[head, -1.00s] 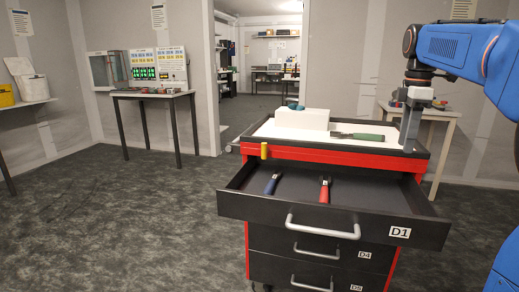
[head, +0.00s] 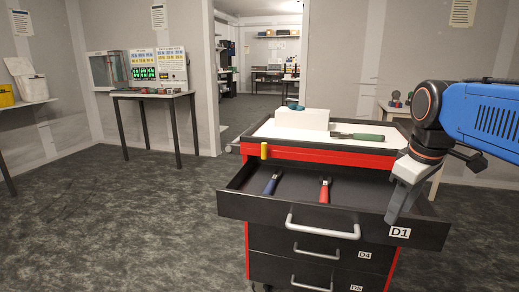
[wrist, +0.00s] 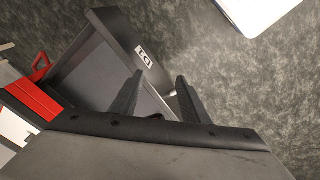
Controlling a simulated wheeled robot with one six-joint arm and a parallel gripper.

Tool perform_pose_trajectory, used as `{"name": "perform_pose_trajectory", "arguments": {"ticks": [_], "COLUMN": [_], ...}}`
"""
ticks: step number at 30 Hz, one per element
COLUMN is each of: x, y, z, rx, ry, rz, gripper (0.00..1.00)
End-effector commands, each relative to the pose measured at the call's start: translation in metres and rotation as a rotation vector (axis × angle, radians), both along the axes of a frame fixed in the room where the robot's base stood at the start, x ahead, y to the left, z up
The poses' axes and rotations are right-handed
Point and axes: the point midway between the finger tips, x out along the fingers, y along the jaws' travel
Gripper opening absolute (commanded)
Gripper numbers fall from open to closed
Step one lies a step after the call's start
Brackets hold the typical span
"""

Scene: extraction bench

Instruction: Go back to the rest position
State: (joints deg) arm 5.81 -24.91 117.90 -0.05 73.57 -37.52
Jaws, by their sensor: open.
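My gripper (head: 392,217) is in front of the right end of the open top drawer in the head view, with my blue arm reaching in from the right. The drawer labelled D1 (head: 350,232) is pulled out and also shows in the wrist view (wrist: 150,60). A blue-handled tool (head: 272,183) and a red-handled tool (head: 324,190) lie inside it.
The red and black cabinet (head: 335,157) carries a white block (head: 302,119) and a green-handled tool (head: 367,137) on top. Drawers D4 and D5 below are shut. A table with instruments (head: 150,94) stands at the back left. The floor on the left is clear.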

Motion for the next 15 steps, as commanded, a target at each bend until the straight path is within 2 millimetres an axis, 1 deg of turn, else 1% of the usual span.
{"name": "perform_pose_trajectory", "arguments": {"ticks": [1,5,9,12,15], "x": [-0.015,-0.046,-0.079,-0.098,-0.112], "y": [0.005,0.016,0.025,0.030,0.033], "z": [-0.012,-0.046,-0.084,-0.110,-0.131], "rx": [0.011,0.050,0.099,0.135,0.165], "ry": [-0.018,-0.064,-0.111,-0.140,-0.161], "rz": [-0.043,-0.168,-0.300,-0.384,-0.449], "gripper": [0.42,0.42,0.42,0.42,0.42]}}
